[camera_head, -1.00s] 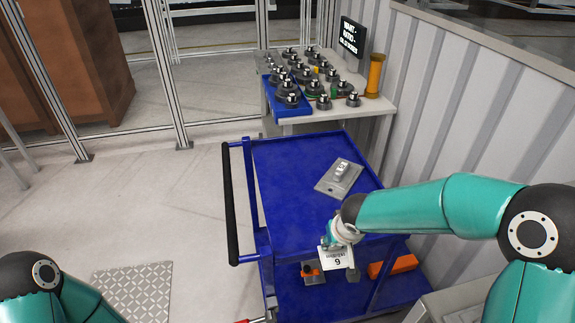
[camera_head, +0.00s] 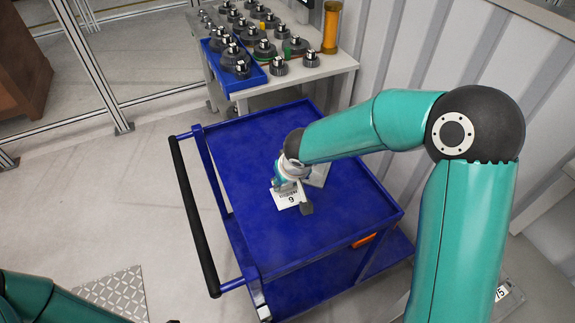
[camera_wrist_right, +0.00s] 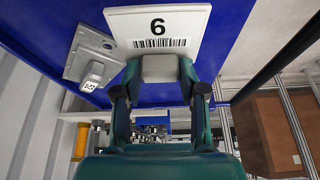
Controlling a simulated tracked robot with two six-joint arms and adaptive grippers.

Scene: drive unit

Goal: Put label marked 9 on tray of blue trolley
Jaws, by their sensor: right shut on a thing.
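My right gripper (camera_head: 290,180) is shut on a white label (camera_head: 291,198) over the blue trolley's tray (camera_head: 255,160). In the right wrist view the label (camera_wrist_right: 158,22) shows a digit that reads as 6 above a barcode. A grey block (camera_wrist_right: 159,68) on the label sits between my right fingers. I cannot tell whether the label touches the tray. A grey metal piece with a small tag (camera_wrist_right: 92,58) lies on the tray; in the head view my right arm mostly hides it. My left arm shows at the lower left, its gripper out of view.
A white table (camera_head: 345,62) with a blue bin (camera_head: 238,78), several dark gear parts and a yellow cylinder (camera_head: 331,28) stands behind the trolley. The trolley's black handle (camera_head: 193,215) is at left. A corrugated wall is at right. The near tray surface is clear.

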